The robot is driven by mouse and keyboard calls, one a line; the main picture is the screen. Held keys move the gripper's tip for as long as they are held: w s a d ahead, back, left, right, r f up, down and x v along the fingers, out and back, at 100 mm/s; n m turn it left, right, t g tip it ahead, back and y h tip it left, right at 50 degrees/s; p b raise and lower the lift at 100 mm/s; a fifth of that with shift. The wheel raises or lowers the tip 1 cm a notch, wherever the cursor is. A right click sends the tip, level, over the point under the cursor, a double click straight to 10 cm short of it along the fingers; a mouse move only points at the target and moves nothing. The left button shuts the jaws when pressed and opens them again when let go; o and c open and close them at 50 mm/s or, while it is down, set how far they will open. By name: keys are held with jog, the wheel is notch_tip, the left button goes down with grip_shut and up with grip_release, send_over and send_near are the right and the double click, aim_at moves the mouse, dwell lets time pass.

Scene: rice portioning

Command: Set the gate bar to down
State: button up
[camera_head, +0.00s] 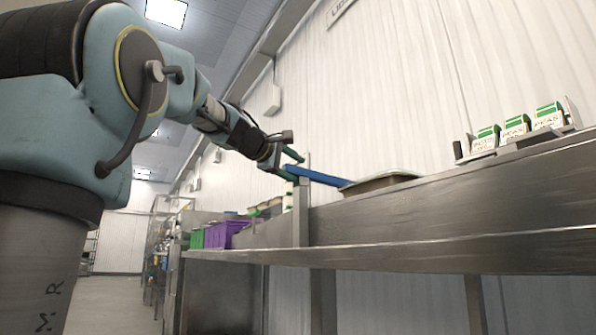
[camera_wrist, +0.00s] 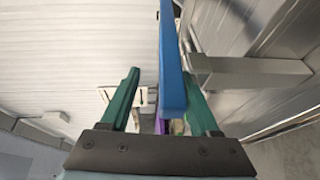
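The blue bar (camera_head: 318,176), which looks like the gate bar, sticks out near a metal post (camera_head: 300,212) at the shelf's end, close to level with a slight tilt in the head view. My gripper (camera_head: 296,168) is at the bar's near end, its green fingers apart. In the wrist view, the blue bar (camera_wrist: 172,62) runs up between the fingers of my gripper (camera_wrist: 160,74). The bar lies close to the right finger, with a clear gap to the left one. Whether the right finger touches it I cannot tell. The bar's mount is not clearly visible.
A shallow metal tray (camera_head: 378,184) sits on the steel shelf (camera_head: 450,205) just beyond the bar. Several green and white cartons (camera_head: 515,128) stand in a rack at the right. Purple (camera_head: 222,235) and green bins (camera_head: 197,239) stand farther back. A white wall runs behind.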

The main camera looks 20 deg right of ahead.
jog(key=p+v, duration=0.1)
jog(key=v, duration=0.8)
jog(key=shift+s+a, duration=0.2)
jog(key=shift+a, duration=0.15)
jog(key=w+a+f+m+g+y+p, duration=0.1)
jog(key=a+f+y, duration=0.15)
jog(key=f, duration=0.85)
jog(key=w+a+f+g+y+p, duration=0.1)
jog(key=a+f+g+y, duration=0.15)
jog(key=f, duration=0.85)
jog(key=w+a+f+m+y+p, duration=0.1)
jog(key=a+f+y, duration=0.15)
jog(key=f, duration=0.85)
jog(key=s+a+f+m+g+y+p, duration=0.1)
jog(key=s+a+f+m+g+y, duration=0.3)
jog(key=s+f, duration=0.55)
jog(key=s+a+f+m+g+y+p, duration=0.15)
jog(key=s+a+f, duration=0.45)
jog(key=f, duration=0.6)
notch_tip(320, 180, up, 37)
jog(key=p, duration=3.7)
jog(key=shift+s+m, duration=0.25)
jog(key=shift+m, duration=0.2)
